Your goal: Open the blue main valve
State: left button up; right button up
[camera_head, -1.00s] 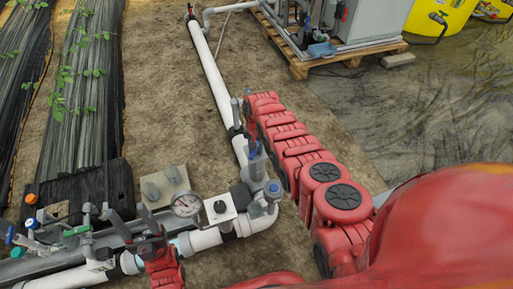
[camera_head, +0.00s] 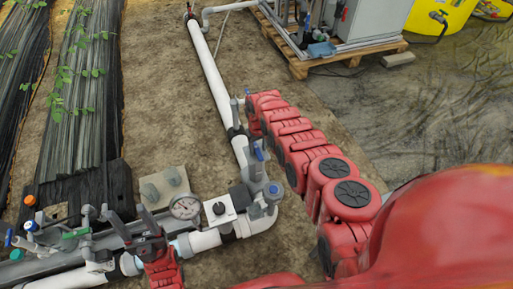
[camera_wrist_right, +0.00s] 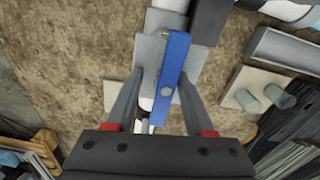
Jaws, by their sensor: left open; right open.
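The blue valve handle (camera_wrist_right: 172,80) is a flat bar with a round bolt in its middle, above the white pipe in the right wrist view. In the head view the blue lever (camera_head: 259,153) stands near the pipe elbow. My right gripper (camera_wrist_right: 160,76) is open, with one finger on each side of the bar. The bar looks closer to the finger on the right of that view; I cannot tell whether they touch. My left gripper (camera_head: 146,224) is open above the pipes at lower left, apart from the blue handle.
A pressure gauge (camera_head: 186,206) and a white box with a black knob (camera_head: 220,209) sit on the pipe left of the elbow. Smaller valves with blue, green and orange parts crowd the left. A pallet (camera_head: 300,68) carries a cabinet at the back. Bare soil lies between.

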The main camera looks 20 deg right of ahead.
jog(key=r+p, duration=0.8)
jog(key=r, duration=0.1)
jog(key=shift+s+a+r+p, duration=0.15)
jog(key=shift+a+p, duration=0.25)
